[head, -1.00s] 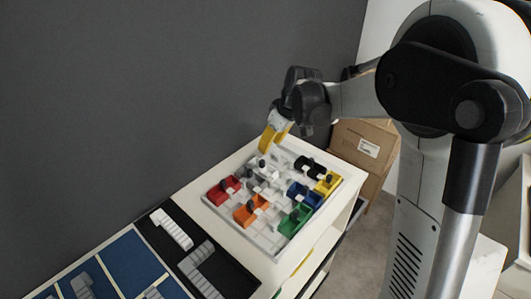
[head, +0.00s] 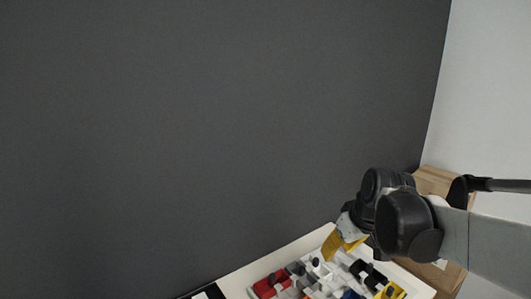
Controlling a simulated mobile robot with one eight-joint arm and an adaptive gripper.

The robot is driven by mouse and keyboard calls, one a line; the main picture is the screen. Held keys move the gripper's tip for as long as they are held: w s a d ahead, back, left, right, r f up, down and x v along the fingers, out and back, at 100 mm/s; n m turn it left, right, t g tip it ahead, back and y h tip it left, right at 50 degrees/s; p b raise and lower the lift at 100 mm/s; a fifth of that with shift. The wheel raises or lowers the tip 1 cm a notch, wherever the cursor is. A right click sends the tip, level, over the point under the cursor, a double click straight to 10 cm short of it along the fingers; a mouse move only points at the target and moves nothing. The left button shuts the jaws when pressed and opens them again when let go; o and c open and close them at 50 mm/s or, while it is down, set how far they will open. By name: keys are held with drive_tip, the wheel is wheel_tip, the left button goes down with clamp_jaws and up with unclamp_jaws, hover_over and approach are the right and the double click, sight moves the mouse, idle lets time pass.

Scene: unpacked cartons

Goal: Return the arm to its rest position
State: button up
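My gripper (head: 343,243) shows in the lower right of the head view, with yellow finger parts pointing down and left. It is at the far side of the puzzle-like tray, above or beside it; the exact height is unclear. The view does not show whether its fingers are open or shut, and I see nothing clearly held. My arm reaches in from the right edge, with a black wrist joint and a pale link.
A white-topped surface (head: 248,277) carries red (head: 268,287), black (head: 367,272) and yellow (head: 391,292) pieces, cut off by the lower edge. A cardboard box (head: 437,182) stands behind my arm. A dark grey wall fills most of the view, with a pale wall at right.

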drive_tip(key=s+f+m+t+h, duration=0.1)
drive_tip(key=s+m, duration=0.3)
drive_tip(key=s, duration=1.4)
drive_tip(key=shift+s+f+t+h+b, duration=0.15)
drive_tip(key=shift+f+t+h+b, duration=0.25)
drive_tip(key=shift+f+t, duration=0.3)
